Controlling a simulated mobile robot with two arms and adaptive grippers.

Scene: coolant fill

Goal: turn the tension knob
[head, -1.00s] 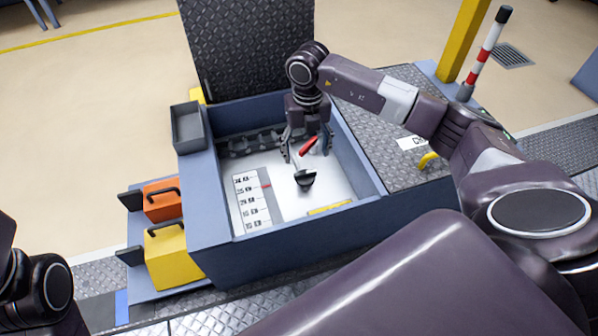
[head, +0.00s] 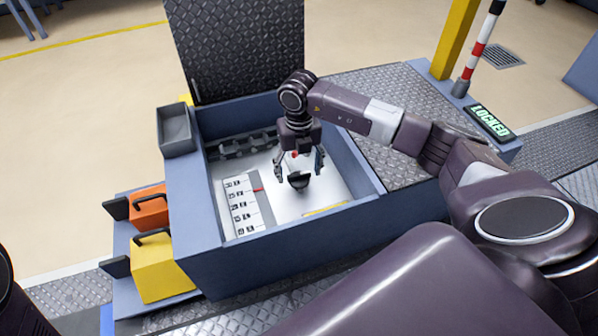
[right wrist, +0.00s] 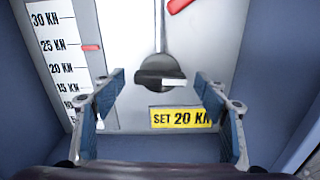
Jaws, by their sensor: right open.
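The black tension knob (head: 299,182) sits on the pale panel inside the open blue-grey box. In the right wrist view the knob (right wrist: 160,72) has a light mark on its right side. My right gripper (head: 299,171) points down at it, open and empty, one finger on each side with gaps between. A scale (head: 243,205) left of the knob has a red pointer (right wrist: 92,47) near the 25 KN mark. A yellow label (right wrist: 182,118) below the knob reads SET 20 KN. My left gripper is out of view.
A red handle (right wrist: 180,4) lies just beyond the knob, mostly hidden by my gripper in the head view. The box walls (head: 350,145) surround the panel. The raised lid (head: 235,50) stands behind. A sign (head: 491,121) at right reads LOCKED.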

